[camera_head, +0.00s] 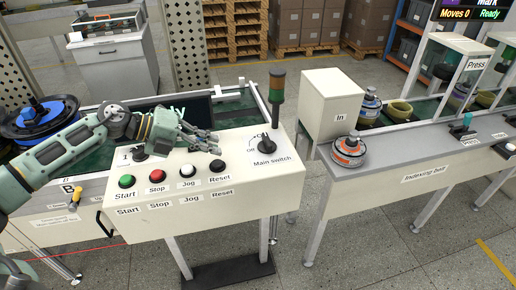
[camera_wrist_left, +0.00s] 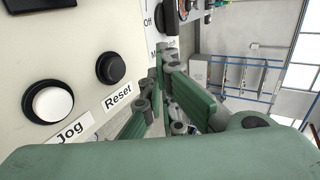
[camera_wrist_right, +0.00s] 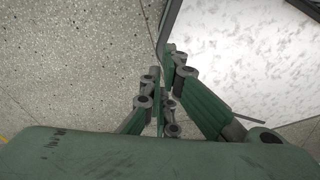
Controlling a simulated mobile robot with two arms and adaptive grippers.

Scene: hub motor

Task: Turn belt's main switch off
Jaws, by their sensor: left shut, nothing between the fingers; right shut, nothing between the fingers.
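The main switch (camera_head: 266,141) is a black rotary knob at the right end of the white control panel (camera_head: 240,190), with "Off" printed to its left and "Main switch" below. My left gripper (camera_head: 214,142) is shut and empty above the panel, left of the knob and apart from it.
Start (camera_head: 127,181), Stop (camera_head: 157,175), Jog (camera_head: 187,170) and Reset (camera_head: 217,165) buttons lie in front of my left gripper. A signal tower (camera_head: 276,98) stands behind the knob. The indexing belt bench (camera_head: 400,180) is to the right, across a gap.

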